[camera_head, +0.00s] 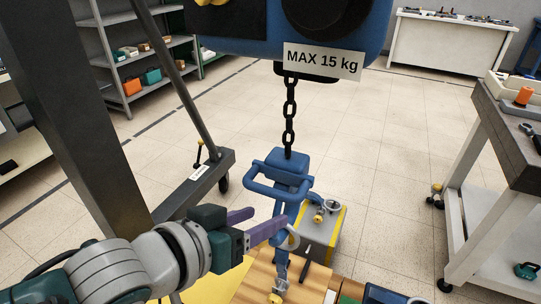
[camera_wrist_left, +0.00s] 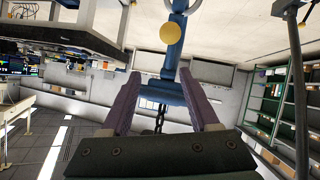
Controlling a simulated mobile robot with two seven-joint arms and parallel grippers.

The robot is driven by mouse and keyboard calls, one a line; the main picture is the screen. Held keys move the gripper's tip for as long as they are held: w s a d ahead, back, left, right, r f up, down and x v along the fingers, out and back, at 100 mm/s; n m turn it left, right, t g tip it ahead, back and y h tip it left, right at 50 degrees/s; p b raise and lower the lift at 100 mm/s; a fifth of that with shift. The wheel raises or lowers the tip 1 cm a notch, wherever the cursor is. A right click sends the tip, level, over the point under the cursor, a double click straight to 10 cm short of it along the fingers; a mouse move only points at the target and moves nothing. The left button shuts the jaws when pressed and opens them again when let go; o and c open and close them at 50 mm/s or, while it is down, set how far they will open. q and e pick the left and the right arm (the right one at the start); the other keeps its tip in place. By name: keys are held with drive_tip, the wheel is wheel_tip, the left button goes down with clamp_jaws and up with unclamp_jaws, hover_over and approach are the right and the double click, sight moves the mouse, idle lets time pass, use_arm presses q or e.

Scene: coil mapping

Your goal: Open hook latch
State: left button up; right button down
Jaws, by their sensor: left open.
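The blue hook assembly (camera_head: 284,176), with a loop handle, hangs from a dark chain (camera_head: 290,112) below the blue hoist (camera_head: 230,38). I cannot tell whether that part is the latch. My left gripper (camera_head: 264,221), with purple fingers, is open beside the shank. One fingertip overlaps the shank in the head view; contact is unclear. In the left wrist view the blue hook assembly (camera_wrist_left: 174,52), with a round yellow piece (camera_wrist_left: 170,33), shows beyond the open fingers (camera_wrist_left: 158,76). My right gripper is not in view.
A grey box with yellow edges (camera_head: 325,240) stands behind the hook, near wooden boards (camera_head: 254,282). A dark crane frame (camera_head: 90,120) rises at the left. A workbench cart (camera_head: 510,130) stands at the right.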

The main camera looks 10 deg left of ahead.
use_arm(q)
drive_tip(key=p+v, duration=0.2)
drive_tip(key=v, duration=0.7)
drive_tip(key=shift+s+r+p, duration=0.2)
drive_tip(key=shift+s+p, duration=0.15)
drive_tip(key=shift+p, duration=0.05)
drive_tip(key=shift+a, duration=0.15)
